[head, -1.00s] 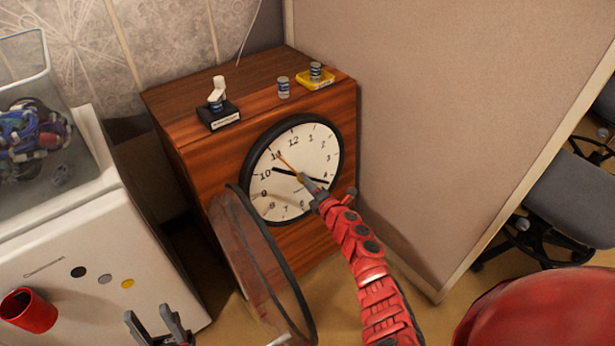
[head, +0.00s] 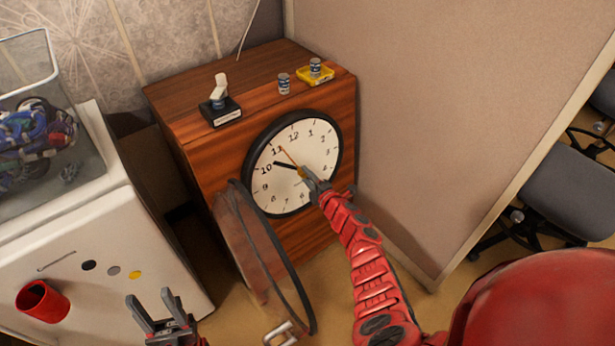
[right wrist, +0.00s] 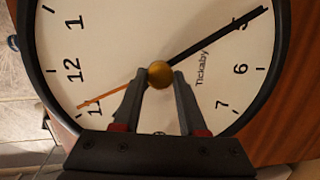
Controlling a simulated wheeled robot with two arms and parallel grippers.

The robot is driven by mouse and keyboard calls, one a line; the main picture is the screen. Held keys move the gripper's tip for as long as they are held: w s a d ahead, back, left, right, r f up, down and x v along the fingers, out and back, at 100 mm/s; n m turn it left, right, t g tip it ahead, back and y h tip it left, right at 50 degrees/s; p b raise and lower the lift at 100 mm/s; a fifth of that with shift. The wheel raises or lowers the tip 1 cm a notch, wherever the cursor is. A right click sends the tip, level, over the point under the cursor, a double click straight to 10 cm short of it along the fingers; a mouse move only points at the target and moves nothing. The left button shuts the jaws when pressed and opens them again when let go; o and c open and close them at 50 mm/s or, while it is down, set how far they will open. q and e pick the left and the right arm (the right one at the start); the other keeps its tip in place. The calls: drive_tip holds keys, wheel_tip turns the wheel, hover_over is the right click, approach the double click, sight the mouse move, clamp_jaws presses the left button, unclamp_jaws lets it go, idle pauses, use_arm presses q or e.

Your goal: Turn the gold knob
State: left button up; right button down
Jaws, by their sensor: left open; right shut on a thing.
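The gold knob (right wrist: 160,74) is a small round knob at the centre of the white clock face (right wrist: 130,35), seen in the right wrist view. My right gripper (right wrist: 162,80) is shut on it, one finger on each side. In the head view my right gripper (head: 306,174) is at the middle of the clock (head: 317,135) and mostly covers the knob. A thin orange hand points near 11. A black hand points near 10 in the head view, another near 5 in the wrist view. My left gripper (head: 151,303) is open and empty at the lower left.
The clock's round glass cover (head: 262,250) stands open at the left, below my right gripper. The wooden cabinet (head: 200,160) carries cans, a yellow tray (head: 316,76) and a black stand (head: 219,112). A white cabinet (head: 90,215) with a red cup (head: 42,301) is left; a partition is right.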

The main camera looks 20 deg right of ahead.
drive_tip(key=shift+f, duration=0.1)
drive_tip(key=shift+c, duration=2.3)
unclamp_jaws()
drive_tip(key=p+v, duration=0.1)
drive_tip(key=v, duration=1.6)
drive_tip(key=shift+s, duration=0.25)
